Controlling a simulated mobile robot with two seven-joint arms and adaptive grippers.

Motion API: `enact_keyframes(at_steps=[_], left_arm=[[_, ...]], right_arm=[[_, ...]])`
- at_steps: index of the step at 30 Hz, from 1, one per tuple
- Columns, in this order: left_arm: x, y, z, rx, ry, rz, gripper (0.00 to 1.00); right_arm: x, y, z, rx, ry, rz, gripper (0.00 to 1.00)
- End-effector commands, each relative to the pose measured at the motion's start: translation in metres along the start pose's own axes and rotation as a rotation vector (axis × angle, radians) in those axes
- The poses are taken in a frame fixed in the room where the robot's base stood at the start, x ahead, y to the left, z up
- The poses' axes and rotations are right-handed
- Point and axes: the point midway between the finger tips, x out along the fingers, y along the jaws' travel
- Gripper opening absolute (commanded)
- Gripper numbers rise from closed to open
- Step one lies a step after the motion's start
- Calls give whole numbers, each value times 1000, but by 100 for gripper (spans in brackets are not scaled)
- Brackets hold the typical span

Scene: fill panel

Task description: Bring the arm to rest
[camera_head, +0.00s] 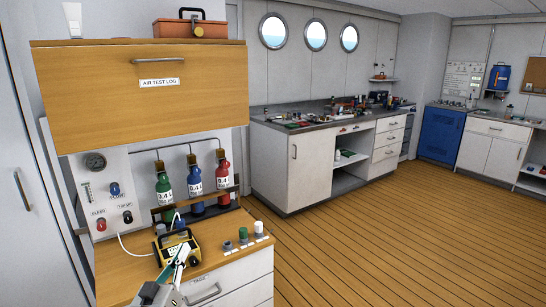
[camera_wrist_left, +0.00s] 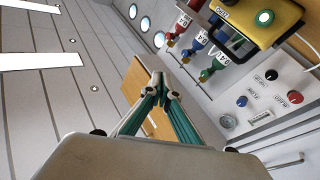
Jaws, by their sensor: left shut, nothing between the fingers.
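My left gripper (camera_head: 182,252) comes in at the bottom of the head view, in front of a yellow analyser-like box (camera_head: 164,247) on the wooden counter. Its two fingers meet at the tips in the left wrist view (camera_wrist_left: 163,80), with nothing between them. The yellow box also shows at the top right of the wrist view (camera_wrist_left: 275,18), apart from the fingers. Whether the gripper touches the box cannot be told from the head view, where it overlaps it. My right gripper is not in view.
Green (camera_head: 164,188), blue (camera_head: 194,182) and red bottles (camera_head: 223,175) stand behind the box, by a panel with a gauge (camera_head: 95,162) and knobs. A wooden flap (camera_head: 140,95) overhangs them. Small capped vials (camera_head: 243,236) stand right of the box. The floor (camera_head: 370,245) to the right is clear.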

Motion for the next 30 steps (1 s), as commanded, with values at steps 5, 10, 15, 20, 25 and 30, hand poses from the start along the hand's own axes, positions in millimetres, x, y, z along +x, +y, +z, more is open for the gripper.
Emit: enact_keyframes(at_steps=[5, 10, 15, 20, 25, 30], left_arm=[[-90, 3, 94, 125, -238, -24, 0], [-186, 9, 162, 242, -459, -25, 0], [-282, 18, 207, 344, -661, -9, 0], [-341, 24, 226, 407, -784, 9, 0], [-363, 27, 231, 429, -829, 17, 0], [-363, 27, 231, 429, -829, 17, 0]], right_arm=[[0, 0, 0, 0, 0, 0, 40], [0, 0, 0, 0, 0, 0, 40], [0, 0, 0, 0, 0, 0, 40], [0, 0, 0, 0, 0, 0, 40], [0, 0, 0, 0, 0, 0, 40], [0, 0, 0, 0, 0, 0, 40]])
